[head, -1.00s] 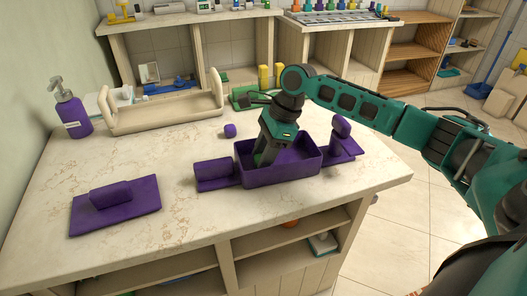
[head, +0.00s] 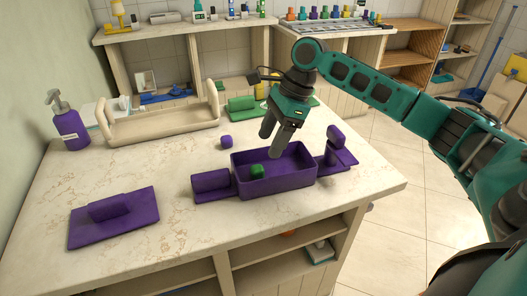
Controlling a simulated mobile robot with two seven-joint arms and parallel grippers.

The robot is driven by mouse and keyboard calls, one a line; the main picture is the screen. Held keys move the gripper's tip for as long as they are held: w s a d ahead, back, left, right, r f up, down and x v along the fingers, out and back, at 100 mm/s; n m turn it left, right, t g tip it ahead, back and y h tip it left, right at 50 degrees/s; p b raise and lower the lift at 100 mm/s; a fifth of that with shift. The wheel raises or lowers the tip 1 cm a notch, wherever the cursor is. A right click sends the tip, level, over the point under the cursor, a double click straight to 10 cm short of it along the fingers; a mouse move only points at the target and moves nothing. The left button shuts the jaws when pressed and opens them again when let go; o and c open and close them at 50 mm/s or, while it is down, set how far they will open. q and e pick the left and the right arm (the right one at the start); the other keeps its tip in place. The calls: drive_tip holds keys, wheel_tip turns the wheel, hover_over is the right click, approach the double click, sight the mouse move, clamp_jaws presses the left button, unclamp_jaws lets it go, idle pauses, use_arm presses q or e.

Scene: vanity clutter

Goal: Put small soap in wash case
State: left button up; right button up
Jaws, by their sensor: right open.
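The wash case looks to be the open purple box (head: 275,187) near the front middle of the counter. A small green block (head: 257,171), seemingly the small soap, lies inside it near its left end. My right gripper (head: 270,144) is open and empty, with its fingers above the back part of the case, apart from the green block. My left gripper is not in view.
Purple pieces (head: 211,181) (head: 338,146) stand at both sides of the case. A small purple block (head: 226,141) lies behind it. A purple mat (head: 140,225) with a block, a pump bottle (head: 70,128) and a beige tray (head: 160,128) are on the left.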

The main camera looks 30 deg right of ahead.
use_arm(q)
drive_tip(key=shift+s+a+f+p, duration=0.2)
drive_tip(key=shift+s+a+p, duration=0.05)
drive_tip(key=shift+p, duration=0.05)
use_arm(e)
drive_tip(key=v, duration=0.4)
drive_tip(key=shift+s, duration=0.1)
